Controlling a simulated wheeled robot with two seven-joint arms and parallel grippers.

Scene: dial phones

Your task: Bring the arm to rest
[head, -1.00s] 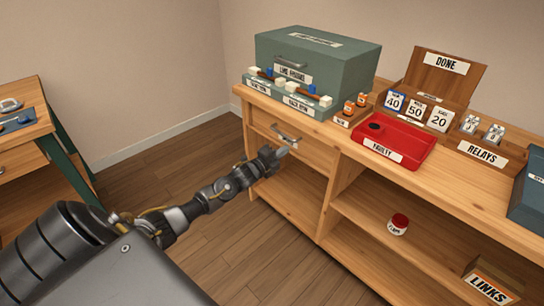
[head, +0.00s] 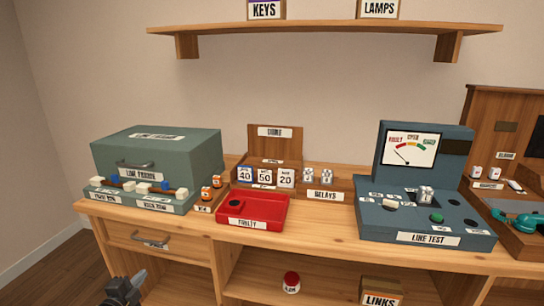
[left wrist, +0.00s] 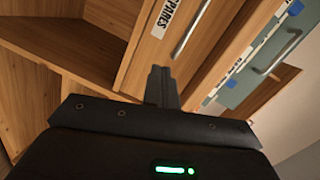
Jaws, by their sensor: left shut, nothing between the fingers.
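My left gripper (head: 122,290) shows at the lower left of the head view, in front of the wooden bench and below its drawer (head: 150,243). In the left wrist view its fingers (left wrist: 161,88) are shut together with nothing between them. The drawer, labelled SPARES, shows beside the fingers in that view with its metal handle (left wrist: 190,30). The drawer looks closed, and the fingers appear apart from the handle. My right gripper is in neither view.
The bench top holds a green case (head: 155,155), a red FAULTY tray (head: 252,211), a RELAYS holder (head: 325,195) and a LINE TEST unit (head: 428,240). A red-lidded jar (head: 291,282) and a LINKS box (head: 380,293) stand on the lower shelf. A wall shelf (head: 325,28) hangs above.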

